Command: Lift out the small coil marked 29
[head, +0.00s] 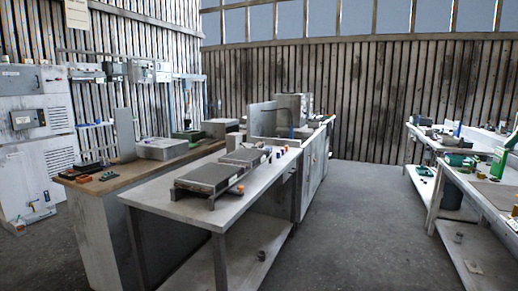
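No coil marked 29 can be made out in the head view; any markings are too small to read. Several small orange and dark cylindrical pieces stand along the right edge of the grey table, among them an orange piece (240,189) near the front and another (278,154) farther back. I cannot tell whether these are coils. Two dark flat slabs on low stands, the near one (208,177) and the far one (243,156), lie on this grey table (180,210). My gripper is not in view.
A wooden-topped bench (90,188) with small parts stands left of the grey table. Grey cabinets (30,130) stand at the far left. A workbench (455,180) with green tools runs along the right. The floor (350,230) between is clear.

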